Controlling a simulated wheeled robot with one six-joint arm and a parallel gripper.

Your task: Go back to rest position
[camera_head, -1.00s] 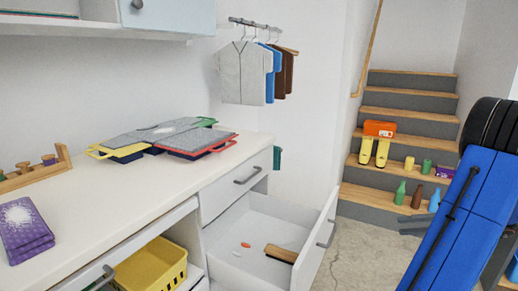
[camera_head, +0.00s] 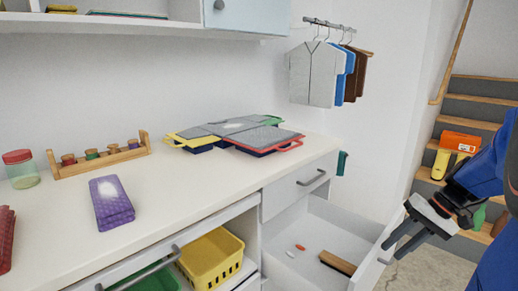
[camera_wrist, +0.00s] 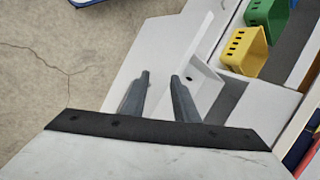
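My gripper (camera_head: 392,250) shows at the right of the head view, beside the front of an open white drawer (camera_head: 378,262). In the wrist view my gripper (camera_wrist: 160,77) has its two dark fingers apart, with nothing between them. The fingers point toward the white drawer front and the cabinet. My blue arm fills the lower right of the head view.
The open drawer holds a brown wooden block (camera_head: 338,263) and small orange and white pieces. A yellow basket (camera_head: 212,258) sits on the shelf below the counter (camera_head: 180,215). Hanging shirts (camera_head: 313,75) are behind. Stairs (camera_head: 480,105) rise at the right.

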